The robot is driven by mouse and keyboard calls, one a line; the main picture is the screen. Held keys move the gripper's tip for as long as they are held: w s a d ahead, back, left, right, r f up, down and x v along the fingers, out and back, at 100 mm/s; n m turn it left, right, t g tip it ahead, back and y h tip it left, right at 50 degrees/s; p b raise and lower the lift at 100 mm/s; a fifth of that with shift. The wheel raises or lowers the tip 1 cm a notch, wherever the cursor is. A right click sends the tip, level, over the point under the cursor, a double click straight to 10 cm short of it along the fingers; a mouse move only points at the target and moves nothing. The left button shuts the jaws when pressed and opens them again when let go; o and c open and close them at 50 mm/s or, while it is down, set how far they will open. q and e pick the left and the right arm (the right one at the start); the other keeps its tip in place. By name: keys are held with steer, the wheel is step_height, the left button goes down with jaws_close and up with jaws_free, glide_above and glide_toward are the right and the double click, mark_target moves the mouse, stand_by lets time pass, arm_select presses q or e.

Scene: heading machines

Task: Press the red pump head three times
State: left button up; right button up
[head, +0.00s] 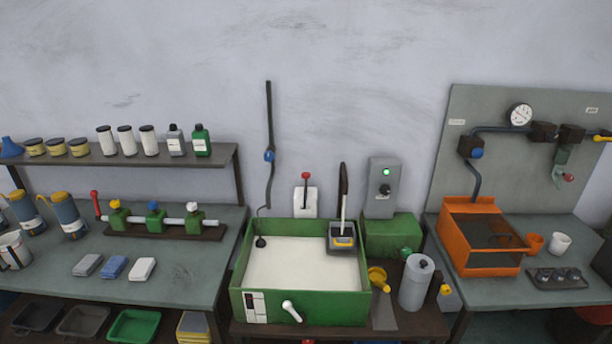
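A red knob (306,176) on a short dark stem stands at a white block (306,203), behind the green tank at the centre. I cannot tell for sure whether this is the pump head. A red handle (95,203) also stands upright at the left end of the valve manifold (165,222) on the left bench. Neither of my grippers is in view, and nothing is seen touching either red part.
The green tank (300,307) of pale liquid fills the middle. A grey control box (383,187) with a lit green lamp stands at its right. A grey cylinder (415,284) and yellow funnel (378,276) are near. An orange tank (480,262) occupies the right bench.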

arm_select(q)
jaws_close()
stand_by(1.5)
